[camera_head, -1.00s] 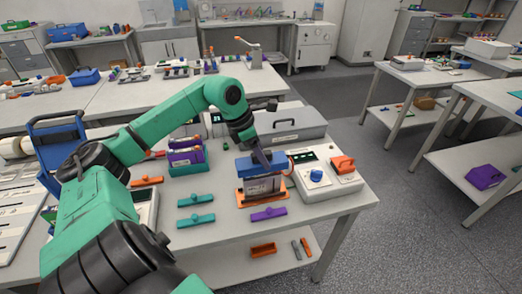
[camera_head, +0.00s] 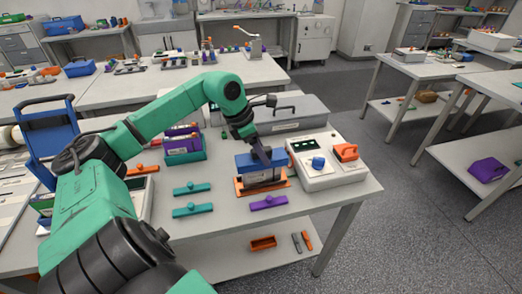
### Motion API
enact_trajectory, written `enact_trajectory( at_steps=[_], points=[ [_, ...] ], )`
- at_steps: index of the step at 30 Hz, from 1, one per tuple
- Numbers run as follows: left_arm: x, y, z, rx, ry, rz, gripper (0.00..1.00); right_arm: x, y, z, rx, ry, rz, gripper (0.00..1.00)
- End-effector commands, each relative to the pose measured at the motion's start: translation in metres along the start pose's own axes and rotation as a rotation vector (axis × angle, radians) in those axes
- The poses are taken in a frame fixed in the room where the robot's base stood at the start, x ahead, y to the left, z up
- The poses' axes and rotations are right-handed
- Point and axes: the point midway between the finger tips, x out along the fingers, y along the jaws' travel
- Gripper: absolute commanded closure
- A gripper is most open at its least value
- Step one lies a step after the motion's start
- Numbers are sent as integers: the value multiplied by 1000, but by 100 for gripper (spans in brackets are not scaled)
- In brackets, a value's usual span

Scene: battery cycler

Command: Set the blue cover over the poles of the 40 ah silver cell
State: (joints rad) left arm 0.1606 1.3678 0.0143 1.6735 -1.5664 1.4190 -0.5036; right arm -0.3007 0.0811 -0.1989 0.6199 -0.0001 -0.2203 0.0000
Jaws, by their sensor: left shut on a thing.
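The blue cover (camera_head: 246,163) is at the top of the silver cell (camera_head: 261,178), at about the level of its poles. Whether it is fully seated cannot be told. The cell stands upright in an orange holder (camera_head: 241,190) on the table. My left gripper (camera_head: 265,160) comes down from above and is shut on the blue cover. The cell's poles are hidden under the cover and fingers. My right gripper is not in view.
A white device (camera_head: 325,172) with a blue knob and an orange part stands right of the cell. Two teal covers (camera_head: 192,188) and a purple cover (camera_head: 269,202) lie in front. A teal rack (camera_head: 186,155) with purple-topped cells stands to the left. A grey case (camera_head: 290,115) is behind.

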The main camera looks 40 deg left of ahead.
Motion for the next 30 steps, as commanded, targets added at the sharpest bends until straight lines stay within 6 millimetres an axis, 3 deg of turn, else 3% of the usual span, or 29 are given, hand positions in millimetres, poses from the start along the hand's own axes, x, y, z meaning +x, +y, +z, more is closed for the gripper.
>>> enact_trajectory(
  at_steps=[1, 3, 4, 12, 16, 21, 27, 30],
  points=[
    [0, 0, 0, 0, -1, 0, 32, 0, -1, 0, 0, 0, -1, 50],
    [0, 0, 0, 0, 0, 0, 5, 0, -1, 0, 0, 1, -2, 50],
    [0, 0, 0, 0, 0, 0, 0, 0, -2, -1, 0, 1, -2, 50],
    [0, 0, -1, 0, 1, 0, 0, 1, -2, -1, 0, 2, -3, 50],
    [-11, 2, -2, -2, 1, 4, 0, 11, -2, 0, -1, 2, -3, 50],
    [-54, 1, -3, 0, -1, 6, 0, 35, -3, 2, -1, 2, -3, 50],
    [-118, 0, 0, 0, 0, 6, 0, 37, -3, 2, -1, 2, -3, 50],
    [-137, 0, 0, -1, 0, 2, 0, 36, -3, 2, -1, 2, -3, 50]
  ],
)
